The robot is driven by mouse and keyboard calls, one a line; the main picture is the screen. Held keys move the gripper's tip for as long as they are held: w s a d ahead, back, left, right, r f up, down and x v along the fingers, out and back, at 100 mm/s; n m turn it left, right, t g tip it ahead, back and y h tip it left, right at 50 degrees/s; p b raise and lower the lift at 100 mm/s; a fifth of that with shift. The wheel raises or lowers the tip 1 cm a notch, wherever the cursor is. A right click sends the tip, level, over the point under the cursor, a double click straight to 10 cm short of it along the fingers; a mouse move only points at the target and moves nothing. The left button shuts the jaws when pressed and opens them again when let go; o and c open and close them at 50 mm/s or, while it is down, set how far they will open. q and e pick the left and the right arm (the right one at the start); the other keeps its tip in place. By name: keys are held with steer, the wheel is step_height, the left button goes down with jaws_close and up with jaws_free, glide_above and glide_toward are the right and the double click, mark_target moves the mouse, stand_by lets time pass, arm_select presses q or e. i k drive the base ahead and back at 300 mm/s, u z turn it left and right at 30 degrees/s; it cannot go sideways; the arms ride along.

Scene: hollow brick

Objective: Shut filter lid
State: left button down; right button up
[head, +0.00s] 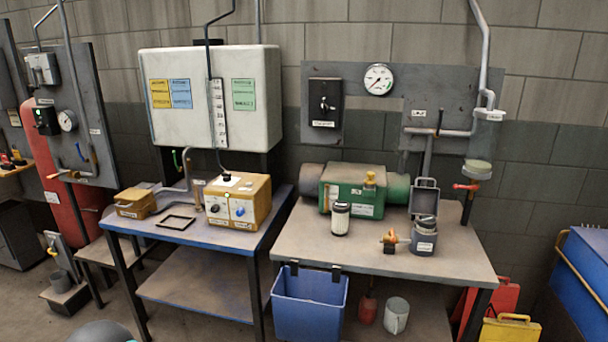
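A grey filter housing (423,243) with a white label stands on the right bench, near the bench's right part. Its grey lid (425,194) stands upright at the back of the housing, open. A dark round piece (427,221) shows at the housing's top; I cannot tell whether it is a cartridge inside. A brass fitting with an orange handle (390,237) sticks out on the housing's left side. A white pleated filter cartridge (340,220) with dark ends stands upright on the bench to the left of the housing. Neither of my grippers is in view.
A green box unit (352,191) sits behind the cartridge. A pipe with a red-handled valve (467,187) comes down right of the lid. A blue bin (309,303) hangs at the bench front. The left bench holds a yellow box (238,201). The bench's front right is clear.

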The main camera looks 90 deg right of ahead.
mark_target(423, 200)
steer(key=u, duration=1.4)
steer(key=i, duration=0.15)
steer(key=z, duration=3.3)
steer(key=i, duration=0.35)
steer(key=z, duration=1.9)
steer(key=k, duration=0.45)
steer(key=z, duration=0.55)
steer(key=i, duration=1.25)
steer(key=u, duration=0.25)
